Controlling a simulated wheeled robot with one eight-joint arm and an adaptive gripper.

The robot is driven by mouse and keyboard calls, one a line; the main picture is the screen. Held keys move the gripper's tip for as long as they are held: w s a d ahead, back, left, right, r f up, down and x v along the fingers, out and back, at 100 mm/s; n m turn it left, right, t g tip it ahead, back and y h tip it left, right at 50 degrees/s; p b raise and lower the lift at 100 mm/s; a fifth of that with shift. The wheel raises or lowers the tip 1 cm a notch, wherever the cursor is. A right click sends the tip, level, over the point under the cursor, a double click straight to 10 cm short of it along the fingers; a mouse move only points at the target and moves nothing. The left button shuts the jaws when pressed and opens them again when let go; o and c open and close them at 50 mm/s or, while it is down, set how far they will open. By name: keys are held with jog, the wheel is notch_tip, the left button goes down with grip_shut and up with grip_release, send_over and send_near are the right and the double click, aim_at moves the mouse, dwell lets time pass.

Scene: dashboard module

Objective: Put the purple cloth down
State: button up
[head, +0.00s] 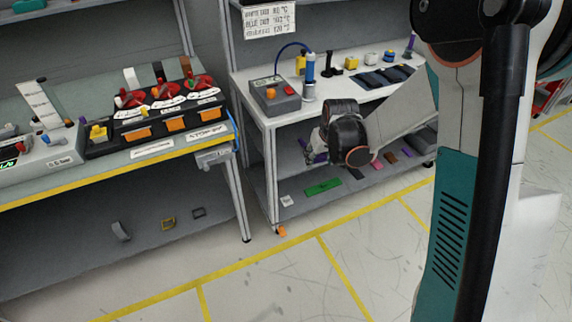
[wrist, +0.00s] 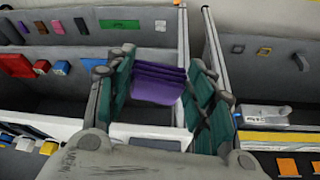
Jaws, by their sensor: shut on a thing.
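The purple cloth (wrist: 155,84) is folded and hangs between the teal finger pads of my gripper (wrist: 158,80) in the wrist view. My gripper is shut on it and holds it in the air. In the head view my gripper (head: 318,145) is in front of the white workbench (head: 262,118), below the level of its top. A small purple patch shows by the fingers there, but the arm hides most of the cloth.
The bench's lower shelf holds a green board (head: 323,187) and several small flat pieces. A yellow-edged table (head: 110,165) stands to the left.

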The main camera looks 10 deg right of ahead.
jog(key=w+f+n+b, duration=0.1)
jog(key=w+f, duration=0.4)
jog(key=f, duration=0.5)
jog(key=w+f+b, duration=0.4)
jog(key=w+f, duration=0.1)
jog(key=f, duration=0.6)
jog(key=w+f+n+y+b, duration=0.1)
jog(key=w+f, duration=0.4)
jog(key=f, duration=0.6)
jog(key=shift+w+a+n+b, duration=0.3)
jog(key=shift+w+a+b, duration=0.05)
jog(key=shift+b, duration=0.45)
jog(key=shift+r, duration=0.1)
